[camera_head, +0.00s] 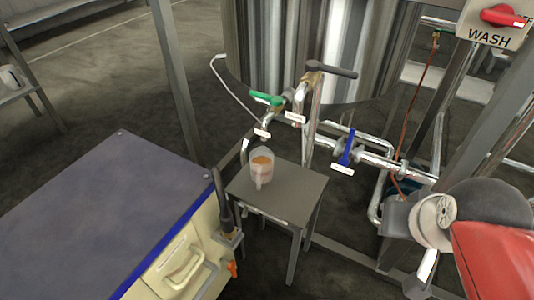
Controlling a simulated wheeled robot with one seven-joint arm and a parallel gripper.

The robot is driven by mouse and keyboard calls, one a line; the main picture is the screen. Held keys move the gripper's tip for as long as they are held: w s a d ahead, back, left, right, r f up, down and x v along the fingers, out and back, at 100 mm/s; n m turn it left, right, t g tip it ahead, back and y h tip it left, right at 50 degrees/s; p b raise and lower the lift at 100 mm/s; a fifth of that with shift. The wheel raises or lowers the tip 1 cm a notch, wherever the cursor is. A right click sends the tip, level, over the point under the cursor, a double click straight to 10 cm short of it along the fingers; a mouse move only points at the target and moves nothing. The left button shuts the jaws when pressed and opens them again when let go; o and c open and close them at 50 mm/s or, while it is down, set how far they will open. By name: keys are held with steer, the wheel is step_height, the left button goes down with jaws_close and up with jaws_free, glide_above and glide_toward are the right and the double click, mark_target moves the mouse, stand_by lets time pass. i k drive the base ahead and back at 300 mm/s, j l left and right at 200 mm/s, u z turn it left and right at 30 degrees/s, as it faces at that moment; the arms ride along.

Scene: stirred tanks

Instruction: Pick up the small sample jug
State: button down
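The small sample jug (262,169) is a clear, whitish vessel with something orange showing inside near its top. It stands upright on a small grey metal stand (296,187), close to the stand's back left edge and below the pipework. At the lower right, a red and dark rounded part with a pale disc shows, probably my own arm. My gripper's fingers cannot be made out, so I cannot see any contact with the jug.
A large steel tank (300,45) stands behind, with a green-handled valve (267,98) and a blue-handled valve (347,146) on its pipes. A dark-topped cabinet (95,215) is at left. A red wash switch (502,15) is upper right. Open floor shows at upper left.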

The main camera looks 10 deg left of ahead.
mark_target(261, 158)
steer(key=i+l, duration=0.15)
steer(key=l, duration=0.25)
steer(key=i+l, duration=0.1)
steer(key=l, duration=0.3)
steer(key=i+l, duration=0.15)
steer(key=l, duration=0.25)
steer(key=u, duration=2.4)
